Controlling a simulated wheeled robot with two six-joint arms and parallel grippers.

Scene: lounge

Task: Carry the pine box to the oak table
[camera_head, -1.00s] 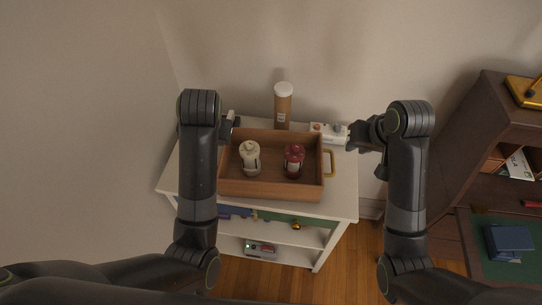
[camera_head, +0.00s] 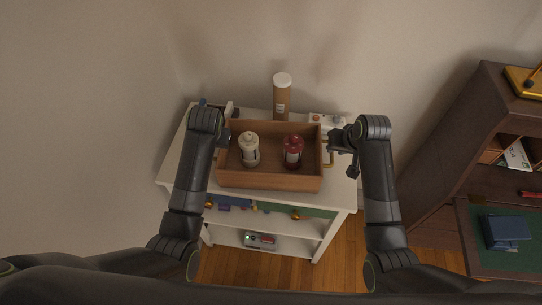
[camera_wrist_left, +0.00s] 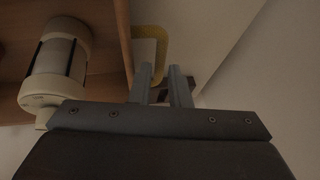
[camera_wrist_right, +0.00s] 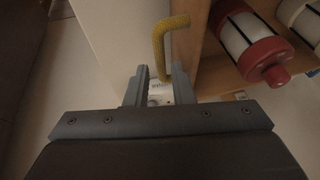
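The pine box (camera_head: 270,181), an open brown wooden tray, sits on a white shelf unit (camera_head: 340,190). It holds a cream lantern (camera_head: 249,151) and a red lantern (camera_head: 292,152), both upright. Each end has a yellow handle; the right one (camera_head: 329,160) shows beside my right gripper (camera_head: 335,146). In the right wrist view, the open fingers (camera_wrist_right: 158,88) stand either side of that handle's bar (camera_wrist_right: 158,50). In the left wrist view, my left gripper (camera_wrist_left: 160,88) is open with the left handle (camera_wrist_left: 163,45) between or just before its fingertips. I cannot pick out an oak table.
A tall brown canister (camera_head: 282,100) stands behind the box, with a white device (camera_head: 322,121) to its right. Small items lie on the shelves below. A dark wooden desk (camera_head: 460,150) with a blue book (camera_head: 507,232) stands at the right. Wooden floor (camera_head: 285,280) shows between.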

